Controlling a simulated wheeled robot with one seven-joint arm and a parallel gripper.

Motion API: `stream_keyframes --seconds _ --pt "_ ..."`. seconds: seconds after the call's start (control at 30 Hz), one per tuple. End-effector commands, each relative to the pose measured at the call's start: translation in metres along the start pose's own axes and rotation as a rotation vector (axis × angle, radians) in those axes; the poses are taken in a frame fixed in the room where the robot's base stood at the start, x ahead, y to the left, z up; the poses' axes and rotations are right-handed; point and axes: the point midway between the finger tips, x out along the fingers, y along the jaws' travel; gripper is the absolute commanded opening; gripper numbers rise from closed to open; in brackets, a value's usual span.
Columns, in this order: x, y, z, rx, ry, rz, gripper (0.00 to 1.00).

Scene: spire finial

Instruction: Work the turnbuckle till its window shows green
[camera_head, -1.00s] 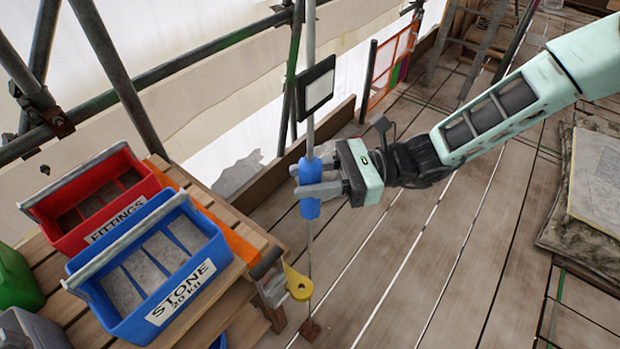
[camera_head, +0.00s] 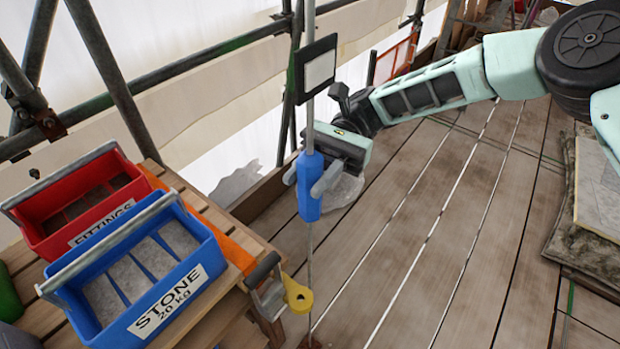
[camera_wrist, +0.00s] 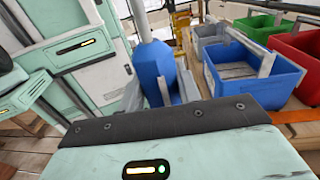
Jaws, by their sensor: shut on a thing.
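The turnbuckle has a blue body (camera_head: 309,186) on an upright grey rod. A dark-framed plate with a pale face (camera_head: 317,68) is fixed to the rod above it; no green shows on that face. My gripper (camera_head: 306,180) is shut on the blue body, with its grey fingers on either side and its palm behind it to the right. In the wrist view the blue body (camera_wrist: 155,72) stands just beyond my gripper's housing, which hides its lower part.
A blue tub marked STONE (camera_head: 165,312) and a red tub marked FITTINGS (camera_head: 50,245) stand on a wooden bench at left. A yellow fitting (camera_head: 297,295) sits beside the lower rod. Scaffold tubes cross behind. Plank floor at right is largely clear.

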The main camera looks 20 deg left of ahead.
Motion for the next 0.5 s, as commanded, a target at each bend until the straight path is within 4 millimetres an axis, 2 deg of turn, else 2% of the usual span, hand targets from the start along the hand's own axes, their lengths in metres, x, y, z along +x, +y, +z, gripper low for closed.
stream_keyframes --seconds 0.5 --pt "-0.0006 -0.0001 0.0026 -0.002 -0.004 0.064 0.11"
